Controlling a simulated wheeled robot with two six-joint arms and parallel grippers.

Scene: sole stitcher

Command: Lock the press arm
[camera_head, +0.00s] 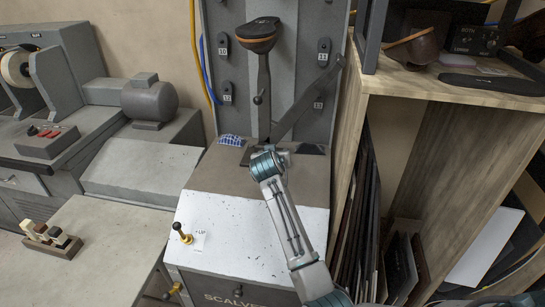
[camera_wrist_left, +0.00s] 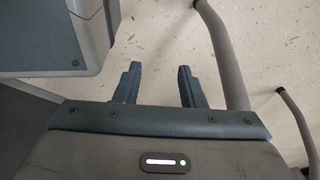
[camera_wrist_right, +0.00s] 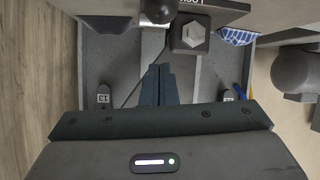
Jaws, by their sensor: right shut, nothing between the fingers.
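The machine (camera_head: 255,205) has a dark post (camera_head: 264,85) topped by a dark shoe form (camera_head: 258,35) with a tan edge. A small ball knob (camera_head: 257,100) sits beside the post. A grey bar (camera_head: 308,102) slants up to the right from the post's foot; I cannot tell which part is the press arm. The right wrist view shows a dark ball (camera_wrist_right: 158,10), a block with a hex nut (camera_wrist_right: 193,33) and partly cut-off lettering. My right gripper (camera_wrist_right: 158,70) is shut and empty, below the ball in that view. My left gripper (camera_wrist_left: 160,85) is open and empty, away from the machine.
A blue checked cloth (camera_head: 231,140) lies near the post. A wooden shelf (camera_head: 450,88) stands close on the right. A grey bench (camera_head: 110,245) is on the left. Bare floor (camera_wrist_left: 155,30) shows by my left gripper.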

